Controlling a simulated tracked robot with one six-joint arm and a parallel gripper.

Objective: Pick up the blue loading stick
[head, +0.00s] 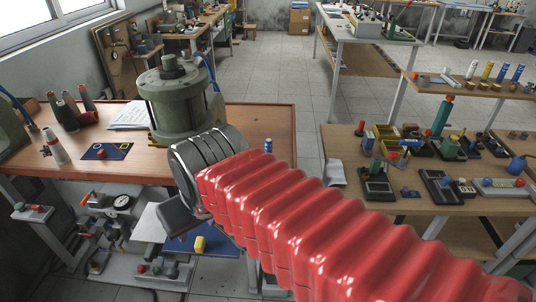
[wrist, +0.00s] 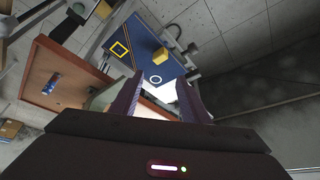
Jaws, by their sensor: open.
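A small blue cylinder (head: 268,146), which may be the blue loading stick, stands near the right end of the brown workbench in the head view, its lower part close behind my red arm. A short blue cylinder with a light band (wrist: 51,85) also shows on the brown bench top at the left of the wrist view. My gripper (wrist: 160,95) is open and empty, its two dark fingers apart. It points toward a lower blue mat, away from the cylinder. In the head view, one dark finger shows at the arm's end; the rest is hidden.
The blue mat (wrist: 149,67) bears a yellow block (wrist: 160,55) and outlined shapes. A green-grey press (head: 172,100) stands on the brown workbench (head: 240,125) close behind my wrist. A cluttered table (head: 350,150) stands at right, with floor between.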

